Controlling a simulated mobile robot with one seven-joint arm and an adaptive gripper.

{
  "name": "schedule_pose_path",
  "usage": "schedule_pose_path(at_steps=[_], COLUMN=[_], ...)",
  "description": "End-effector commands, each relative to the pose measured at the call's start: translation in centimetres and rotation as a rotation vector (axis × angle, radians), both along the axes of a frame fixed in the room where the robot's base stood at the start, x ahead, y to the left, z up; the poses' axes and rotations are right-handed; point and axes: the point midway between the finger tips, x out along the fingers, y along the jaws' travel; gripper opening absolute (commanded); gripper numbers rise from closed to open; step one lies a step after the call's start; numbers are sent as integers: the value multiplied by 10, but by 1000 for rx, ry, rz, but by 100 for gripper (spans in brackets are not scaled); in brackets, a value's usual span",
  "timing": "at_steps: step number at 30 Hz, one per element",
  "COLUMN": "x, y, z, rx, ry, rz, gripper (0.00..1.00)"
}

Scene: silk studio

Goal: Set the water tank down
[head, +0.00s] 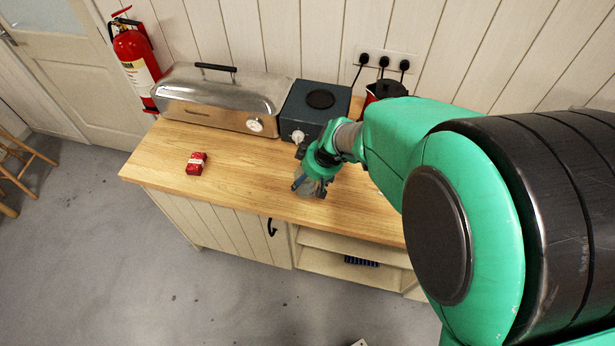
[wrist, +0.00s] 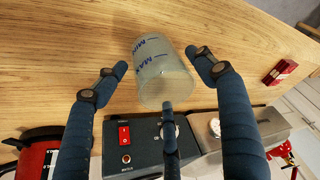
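The water tank (wrist: 163,75) is a clear, cloudy cylinder with blue MAX and MIN marks. In the wrist view it is between my gripper's fingers, with the wooden worktop behind it. It appears to rest on the worktop, though its contact there is hidden. In the head view the tank (head: 309,189) is partly covered by my gripper (head: 312,186), near the middle of the worktop (head: 240,180). My gripper (wrist: 158,68) is open around the tank, with a visible gap at the left fingertip. Contact at the third finger is unclear.
A dark blue box with a round plate (head: 316,106) and a steel lidded appliance (head: 220,98) stand along the wall. A red packet (head: 196,163) lies to the left. The worktop's front edge is close.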

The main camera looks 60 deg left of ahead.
Motion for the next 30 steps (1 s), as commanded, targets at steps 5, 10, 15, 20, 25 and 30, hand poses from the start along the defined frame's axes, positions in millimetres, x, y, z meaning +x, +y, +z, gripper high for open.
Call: schedule_pose_path(at_steps=[5, 10, 15, 20, 25, 30], x=[0, 0, 0, 2, 4, 6], y=[0, 0, 0, -5, -14, -24], z=[1, 1, 4, 17, 41, 69], rx=[0, 0, 0, 2, 2, 3], ry=[0, 0, 0, -1, -1, -2], rz=[0, 0, 0, 1, -1, 0], gripper=[78, 78, 78, 78, 78, 78])
